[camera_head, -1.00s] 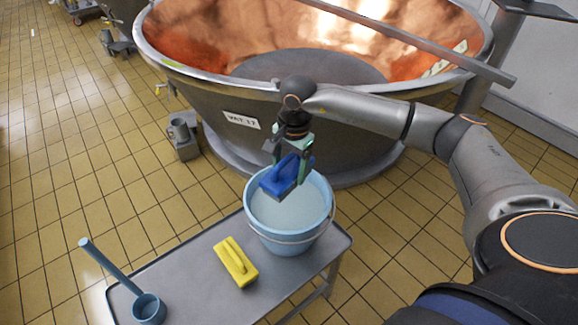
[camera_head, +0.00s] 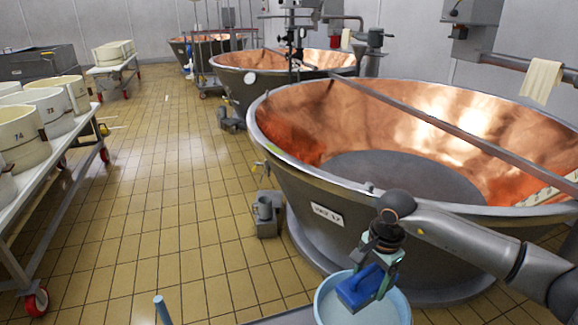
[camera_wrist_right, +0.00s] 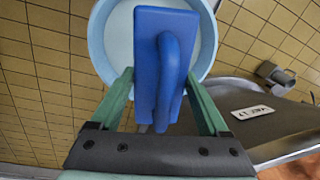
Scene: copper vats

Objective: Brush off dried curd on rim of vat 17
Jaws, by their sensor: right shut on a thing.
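Vat 17 (camera_head: 300,195) is a wide copper-lined vat with a grey outer wall and metal rim; its number plate (camera_head: 327,215) faces me. A small yellowish patch (camera_head: 274,148) shows on the left part of its rim. My right gripper (camera_head: 377,269) is shut on a blue brush (camera_head: 358,289) by its handle. In the right wrist view the brush (camera_wrist_right: 150,60) sits between the fingers, and its bristles are mostly hidden. The brush is over a light blue bucket (camera_head: 319,302) of pale liquid; I cannot tell whether it touches the liquid. My left gripper is not in view.
A metal bar (camera_head: 430,118) spans the vat. A grey stand (camera_head: 267,222) is on the floor at its left. A cart of white moulds (camera_head: 52,108) stands far left. A blue handle (camera_head: 162,308) rises at the bottom. The tiled aisle is clear.

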